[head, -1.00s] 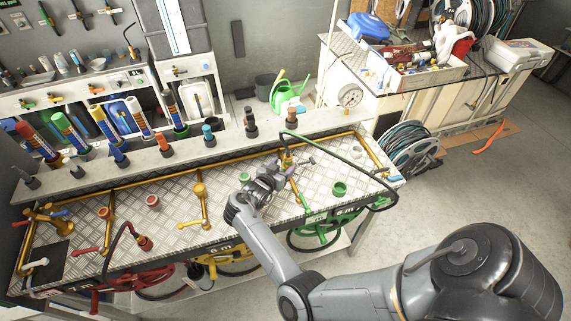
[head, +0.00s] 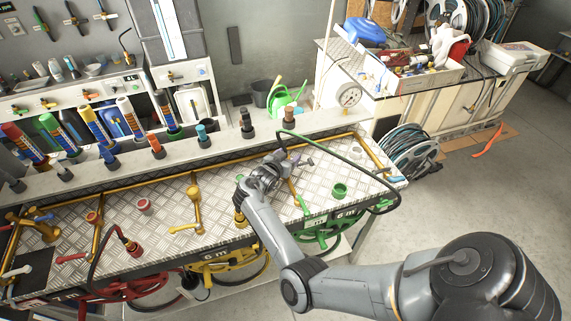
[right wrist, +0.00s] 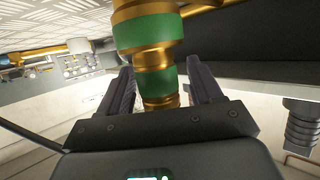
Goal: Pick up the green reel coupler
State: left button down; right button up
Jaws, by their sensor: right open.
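The green reel coupler (right wrist: 150,38), a green and brass fitting, stands out large in the right wrist view. Its lower part shows between the two dark fingers of my right gripper (right wrist: 163,88). The fingers are apart, one on each side, and I cannot tell whether either touches it. In the head view my right gripper (head: 279,158) reaches over the back right part of the bench, by the end of the green reel's hose (head: 345,155). The coupler is mostly hidden there by the gripper. My left gripper is not in view.
The tread-plate bench (head: 165,225) holds brass pipes and valves. A green cup (head: 339,190) stands right of my gripper. A yellow fitting (head: 240,218) is close beside my right arm. Several hose nozzles stand on the shelf (head: 225,142) behind.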

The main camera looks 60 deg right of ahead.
jog(key=c, duration=1.2)
jog(key=shift+o, duration=0.2)
jog(key=shift+r, duration=0.1)
